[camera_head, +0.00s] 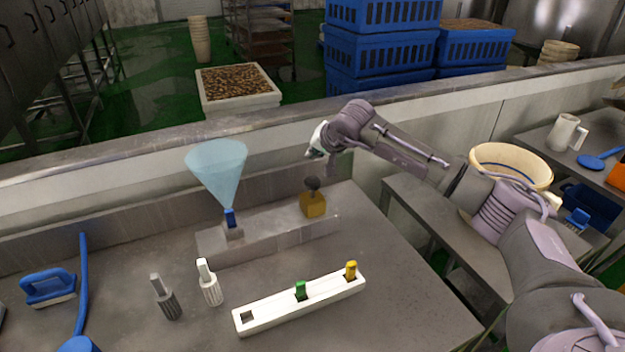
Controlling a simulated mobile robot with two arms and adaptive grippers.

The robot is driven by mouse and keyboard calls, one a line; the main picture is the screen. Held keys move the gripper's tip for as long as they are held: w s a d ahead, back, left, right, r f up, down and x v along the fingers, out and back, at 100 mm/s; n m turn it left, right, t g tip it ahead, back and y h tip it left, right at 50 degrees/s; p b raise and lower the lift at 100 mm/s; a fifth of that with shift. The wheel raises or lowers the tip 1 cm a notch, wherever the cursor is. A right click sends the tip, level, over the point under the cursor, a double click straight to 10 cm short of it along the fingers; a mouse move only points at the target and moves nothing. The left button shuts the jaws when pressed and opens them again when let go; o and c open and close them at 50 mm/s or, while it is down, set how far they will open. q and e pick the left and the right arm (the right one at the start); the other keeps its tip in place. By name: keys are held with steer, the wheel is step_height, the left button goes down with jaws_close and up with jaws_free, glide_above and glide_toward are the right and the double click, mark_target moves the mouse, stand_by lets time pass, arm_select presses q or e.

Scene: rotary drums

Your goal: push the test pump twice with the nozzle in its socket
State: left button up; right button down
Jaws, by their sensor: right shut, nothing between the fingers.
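The test pump (313,205) is a yellow-brown block with a dark knob (312,184) on top, standing at the right end of a grey metal bench block (270,238). A blue nozzle (230,217) stands upright in the socket at the left end of that block. A pale blue see-through cone (217,172) fans upward from it. My right gripper (315,150) is shut and empty, above the pump knob in the picture and apart from it. My left gripper is out of view.
A white rack (270,318) holds a green nozzle (301,290) and a yellow nozzle (351,270); its left slot is empty. A blue brush (48,287) lies left. The table's right front is clear.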

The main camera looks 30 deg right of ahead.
mark_target(313, 180)
steer(key=r+m+p, duration=0.1)
steer(key=m, duration=0.1)
steer(key=shift+m, duration=0.4)
step_height(313, 180, up, 3)
steer(key=m+p, duration=0.4)
steer(key=m, duration=1)
steer(key=shift+a+y+p, duration=0.1)
steer(key=shift+y+p, duration=0.25)
steer(key=shift+y, duration=0.05)
steer(key=shift+f, duration=0.15)
step_height(313, 180, down, 8)
steer(key=b, duration=0.4)
steer(key=shift+f+b, duration=0.3)
steer(key=shift+f, duration=0.05)
